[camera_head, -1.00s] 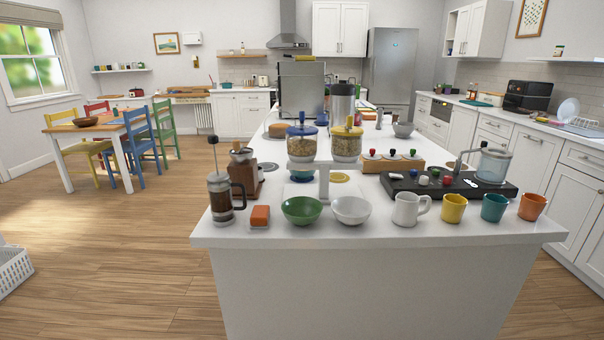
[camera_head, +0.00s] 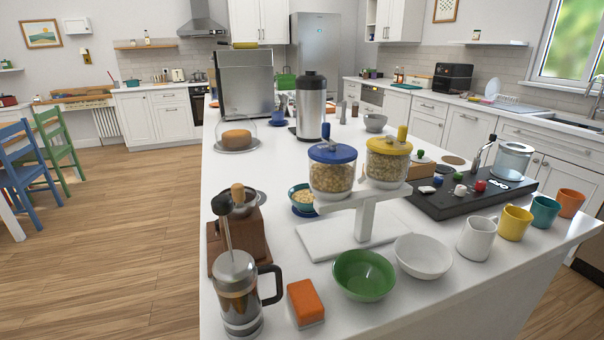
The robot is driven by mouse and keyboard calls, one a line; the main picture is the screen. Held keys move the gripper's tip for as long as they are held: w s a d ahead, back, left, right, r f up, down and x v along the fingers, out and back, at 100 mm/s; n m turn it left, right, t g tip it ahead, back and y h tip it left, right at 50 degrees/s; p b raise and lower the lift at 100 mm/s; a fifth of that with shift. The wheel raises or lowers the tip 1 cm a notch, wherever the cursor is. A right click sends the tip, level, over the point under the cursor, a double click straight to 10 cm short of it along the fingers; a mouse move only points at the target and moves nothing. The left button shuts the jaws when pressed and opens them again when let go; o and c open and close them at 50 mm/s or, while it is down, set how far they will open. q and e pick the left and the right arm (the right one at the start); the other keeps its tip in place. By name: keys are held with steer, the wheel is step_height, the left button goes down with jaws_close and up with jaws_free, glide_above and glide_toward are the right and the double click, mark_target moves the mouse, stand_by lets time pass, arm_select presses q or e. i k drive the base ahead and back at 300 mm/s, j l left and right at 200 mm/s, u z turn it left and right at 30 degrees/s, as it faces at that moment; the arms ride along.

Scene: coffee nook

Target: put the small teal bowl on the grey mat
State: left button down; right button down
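A small teal bowl (camera_head: 301,192) with pale grains in it stands on the white island counter, behind the dispenser stand and left of its blue-lidded jar. A blue rim, perhaps a saucer, shows under it, and the jar hides part of its right side. A grey round flat piece (camera_head: 259,198) shows partly behind the wooden coffee grinder; it may be the grey mat, but I cannot tell. Neither of my grippers is in view.
The dispenser stand (camera_head: 322,238) with two jars is near the bowl. The wooden grinder (camera_head: 238,240), a French press (camera_head: 238,290), an orange block (camera_head: 306,302), a green bowl (camera_head: 364,275) and a white bowl (camera_head: 424,256) line the front. Bare counter (camera_head: 232,172) lies behind the grinder.

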mark_target(299, 195)
steer(key=i+j+z, duration=0.45)
steer(key=j, duration=0.9)
steer(key=j+z, duration=0.45)
steer(key=j, duration=0.9)
steer(key=j+z, duration=0.4)
steer(key=j, duration=1.05)
